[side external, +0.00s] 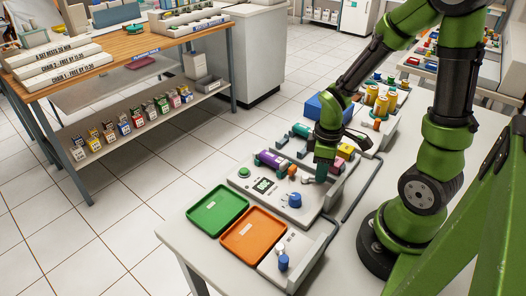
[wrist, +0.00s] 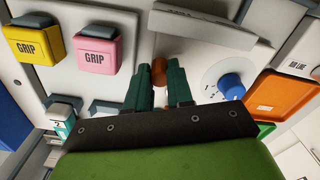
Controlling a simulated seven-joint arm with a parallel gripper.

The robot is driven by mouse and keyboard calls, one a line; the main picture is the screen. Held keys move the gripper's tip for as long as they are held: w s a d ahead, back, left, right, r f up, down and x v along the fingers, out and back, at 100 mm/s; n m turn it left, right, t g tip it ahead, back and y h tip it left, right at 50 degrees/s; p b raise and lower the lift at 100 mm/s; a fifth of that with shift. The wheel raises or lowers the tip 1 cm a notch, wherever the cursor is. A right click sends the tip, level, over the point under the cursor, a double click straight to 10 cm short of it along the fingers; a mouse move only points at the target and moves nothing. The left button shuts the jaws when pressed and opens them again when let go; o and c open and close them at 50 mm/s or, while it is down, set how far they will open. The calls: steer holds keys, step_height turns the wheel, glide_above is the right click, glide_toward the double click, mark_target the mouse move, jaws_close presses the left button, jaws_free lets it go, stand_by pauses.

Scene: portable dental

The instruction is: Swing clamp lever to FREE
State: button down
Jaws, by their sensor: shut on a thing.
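My gripper (wrist: 160,84) has its two dark green fingers close together on an orange-brown lever knob (wrist: 158,70) in the wrist view. The knob's top shows between and just beyond the fingertips; the rest of the lever is hidden, and I cannot read a FREE mark. In the side external view my gripper (side external: 321,176) points down at the white device panel (side external: 268,197). The fingers largely hide what they hold there. A purple cylinder (side external: 271,161) with green ends lies at the panel's back edge, left of the gripper.
A blue dial knob (wrist: 231,86) stands right of the fingers in the wrist view. Pink (wrist: 97,48) and yellow (wrist: 33,40) GRIP blocks are on the left. Green (side external: 217,210) and orange (side external: 254,236) trays lie in front of the panel.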

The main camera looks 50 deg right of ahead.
steer(key=shift+w+d, duration=0.1)
stand_by(0.5)
steer(key=c, duration=1)
jaws_free()
step_height(320, 180, up, 17)
steer(key=a+r+m+t+y, duration=0.2)
steer(key=a+r+m+t, duration=0.2)
steer(key=a+m+t, duration=0.3)
steer(key=a+m, duration=0.1)
steer(key=a, duration=0.2)
